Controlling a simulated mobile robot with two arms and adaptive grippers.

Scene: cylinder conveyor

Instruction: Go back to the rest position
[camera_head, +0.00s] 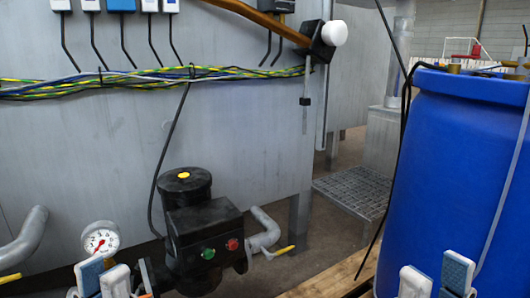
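My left gripper (103,277) shows at the bottom left edge, in front of a round pressure gauge. Its two fingertips, white with a blue pad, appear close together from this angle, and I cannot tell the gap. My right gripper (437,277) shows at the bottom right, in front of a blue barrel. Its fingertips stand apart with a gap between them, and nothing shows between them. The lower parts of both grippers are cut off by the picture's edge.
The blue barrel (452,175) stands at the right. A black motor unit (203,228) with green and red buttons stands at the lower middle. The pressure gauge (101,239) is at the lower left. A grey metal cabinet (110,135) with cables fills the back.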

